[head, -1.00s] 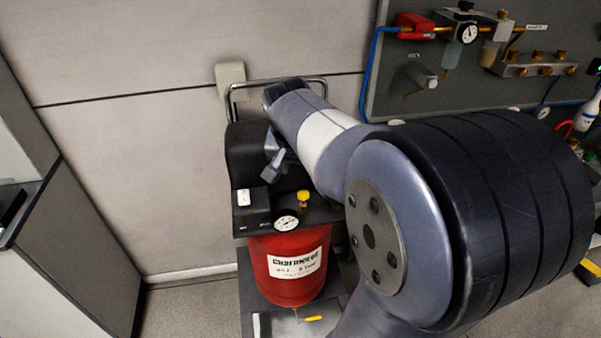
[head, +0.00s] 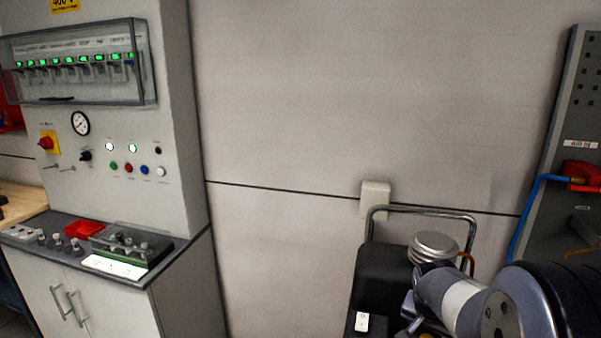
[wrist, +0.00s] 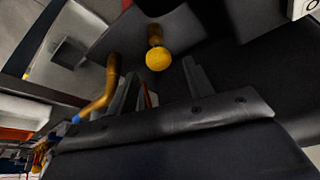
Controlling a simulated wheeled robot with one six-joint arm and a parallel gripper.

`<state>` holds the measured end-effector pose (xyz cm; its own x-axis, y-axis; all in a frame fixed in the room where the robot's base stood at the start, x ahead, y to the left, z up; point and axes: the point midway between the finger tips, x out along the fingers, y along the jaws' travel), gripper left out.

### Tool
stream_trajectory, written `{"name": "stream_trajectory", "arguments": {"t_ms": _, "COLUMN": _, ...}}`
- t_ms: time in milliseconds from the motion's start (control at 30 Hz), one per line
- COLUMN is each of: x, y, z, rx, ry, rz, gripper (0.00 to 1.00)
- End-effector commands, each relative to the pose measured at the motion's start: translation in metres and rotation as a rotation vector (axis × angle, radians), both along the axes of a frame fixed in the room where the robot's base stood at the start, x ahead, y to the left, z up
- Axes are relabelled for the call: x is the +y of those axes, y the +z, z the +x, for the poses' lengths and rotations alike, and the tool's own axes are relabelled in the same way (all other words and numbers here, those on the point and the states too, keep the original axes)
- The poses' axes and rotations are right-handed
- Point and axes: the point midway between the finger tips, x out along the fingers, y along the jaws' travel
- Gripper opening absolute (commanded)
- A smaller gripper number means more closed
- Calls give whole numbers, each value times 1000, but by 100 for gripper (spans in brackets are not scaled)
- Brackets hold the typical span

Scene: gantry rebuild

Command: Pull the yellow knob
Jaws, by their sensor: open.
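The yellow knob (wrist: 158,60) is a round ball on a short brass stem in the wrist view. It lies just beyond the tips of my gripper (wrist: 161,83), roughly between the two fingers. My gripper is open, and no contact with the knob shows. In the head view my gripper (head: 409,310) is partly cut off at the bottom, beside the black compressor housing (head: 383,275). A small yellow sliver shows at the bottom edge there; I cannot tell if it is the knob.
A chrome handle bar (head: 420,209) and a silver round part (head: 433,246) rise beside my arm. A brass pipe (wrist: 106,88) runs near the left finger in the wrist view.

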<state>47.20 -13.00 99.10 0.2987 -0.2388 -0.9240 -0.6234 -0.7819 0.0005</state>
Motion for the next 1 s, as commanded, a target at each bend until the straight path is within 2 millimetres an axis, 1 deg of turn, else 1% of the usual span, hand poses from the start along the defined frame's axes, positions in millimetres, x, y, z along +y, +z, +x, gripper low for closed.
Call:
{"name": "stream_trajectory", "arguments": {"t_ms": 100, "x": -2, "y": -22, "z": 2, "rx": 5, "ry": 1, "rz": 2, "gripper": 49}}
{"name": "stream_trajectory", "arguments": {"t_ms": 133, "x": -2, "y": -24, "z": 2, "rx": 3, "ry": 1, "rz": 2, "gripper": 49}}
{"name": "stream_trajectory", "arguments": {"t_ms": 200, "x": 1, "y": -10, "z": 0, "rx": -6, "ry": 1, "rz": -1, "gripper": 49}}
{"name": "stream_trajectory", "arguments": {"t_ms": 433, "x": 4, "y": 1, "z": -4, "rx": -1, "ry": 1, "rz": 0, "gripper": 49}}
{"name": "stream_trajectory", "arguments": {"t_ms": 833, "x": 4, "y": 1, "z": -4, "rx": 0, "ry": 0, "rz": 0, "gripper": 49}}
{"name": "stream_trajectory", "arguments": {"t_ms": 933, "x": 2, "y": -5, "z": -3, "rx": 1, "ry": 0, "rz": 1, "gripper": 49}}
{"name": "stream_trajectory", "arguments": {"t_ms": 1000, "x": 0, "y": -13, "z": 0, "rx": 3, "ry": 0, "rz": 1, "gripper": 49}}
